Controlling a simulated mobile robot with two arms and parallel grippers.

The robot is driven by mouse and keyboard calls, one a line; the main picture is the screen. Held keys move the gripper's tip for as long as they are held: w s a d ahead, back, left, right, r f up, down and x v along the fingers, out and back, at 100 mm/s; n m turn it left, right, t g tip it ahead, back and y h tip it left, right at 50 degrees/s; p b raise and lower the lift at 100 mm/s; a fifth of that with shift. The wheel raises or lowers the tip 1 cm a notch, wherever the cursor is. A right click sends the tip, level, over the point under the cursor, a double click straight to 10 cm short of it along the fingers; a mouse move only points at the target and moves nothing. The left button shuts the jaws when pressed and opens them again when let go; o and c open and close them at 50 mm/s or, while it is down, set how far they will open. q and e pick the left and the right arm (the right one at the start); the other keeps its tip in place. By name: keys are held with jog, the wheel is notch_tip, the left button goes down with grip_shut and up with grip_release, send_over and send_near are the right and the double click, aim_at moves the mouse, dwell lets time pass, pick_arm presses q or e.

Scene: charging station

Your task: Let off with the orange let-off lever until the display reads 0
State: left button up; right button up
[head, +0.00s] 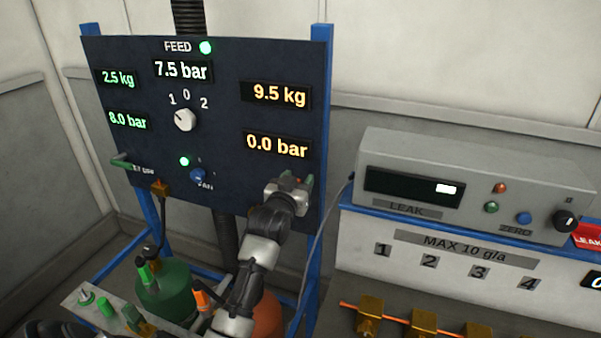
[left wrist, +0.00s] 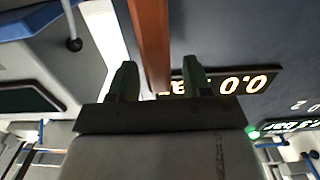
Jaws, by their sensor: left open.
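The orange let-off lever (left wrist: 152,45) shows in the left wrist view as a long orange bar. Its near end lies between the two fingers of my left gripper (left wrist: 158,80), which is open, with a gap visible on at least one side. In the head view my left gripper (head: 297,183) is at the lower right of the dark panel and hides most of the lever. Just above it, the orange-lit display (head: 277,146) reads 0.0 bar; it also shows upside down in the left wrist view (left wrist: 240,84), partly covered by a finger. My right gripper is not in view.
The dark panel (head: 225,120) also carries a 9.5 kg display (head: 276,94), a 7.5 bar display (head: 183,70) and a selector knob (head: 186,119). A leak meter (head: 470,190) stands on the right. Green (head: 165,292) and orange (head: 268,318) cylinders stand below.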

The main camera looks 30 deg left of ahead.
pick_arm(q)
jog(key=shift+x, duration=0.8)
jog(key=shift+s+r, duration=0.1)
jog(key=c, duration=0.6)
jog(key=shift+c, duration=1.3)
grip_shut()
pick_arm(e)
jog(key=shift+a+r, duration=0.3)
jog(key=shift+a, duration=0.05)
